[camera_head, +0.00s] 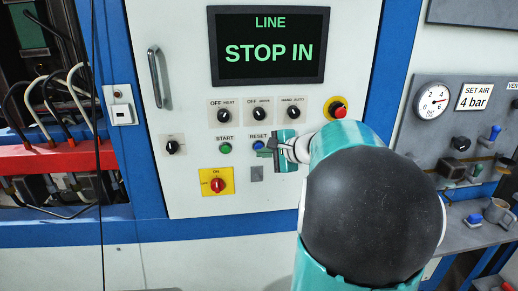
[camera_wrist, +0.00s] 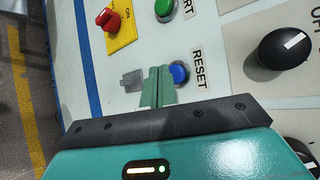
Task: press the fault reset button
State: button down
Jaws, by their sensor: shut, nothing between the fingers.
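The reset button is a round blue button (camera_head: 258,146) under a RESET label on the white cabinet door. It also shows in the wrist view (camera_wrist: 180,74), sideways, with the RESET label beside it. My gripper (camera_wrist: 159,72) is shut and empty, its green fingertips together just beside the blue button in the wrist view. In the head view my gripper (camera_head: 271,150) is at the right of the button, close to the door. The fingers cover part of the button's edge in the wrist view. I cannot tell whether they touch the button or the panel.
A green START button (camera_head: 225,148) is left of the blue one. A red switch on a yellow plate (camera_head: 217,184) sits below, and a small grey plate (camera_head: 257,174) is under the reset button. Black knobs (camera_head: 254,112) and a red stop button (camera_head: 338,110) are above.

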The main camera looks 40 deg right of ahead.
jog(key=shift+w+d, duration=0.15)
jog(key=shift+w, duration=0.15)
jog(key=shift+w+d, duration=0.25)
jog(key=shift+w, duration=0.1)
dwell(0.7)
jog(key=shift+s, duration=0.1)
jog(key=shift+s+a, duration=0.5)
jog(key=shift+s, duration=0.1)
jog(key=shift+s+a, duration=0.7)
jog(key=shift+s, duration=0.35)
jog(key=shift+s+a, duration=0.65)
jog(key=shift+s, duration=0.35)
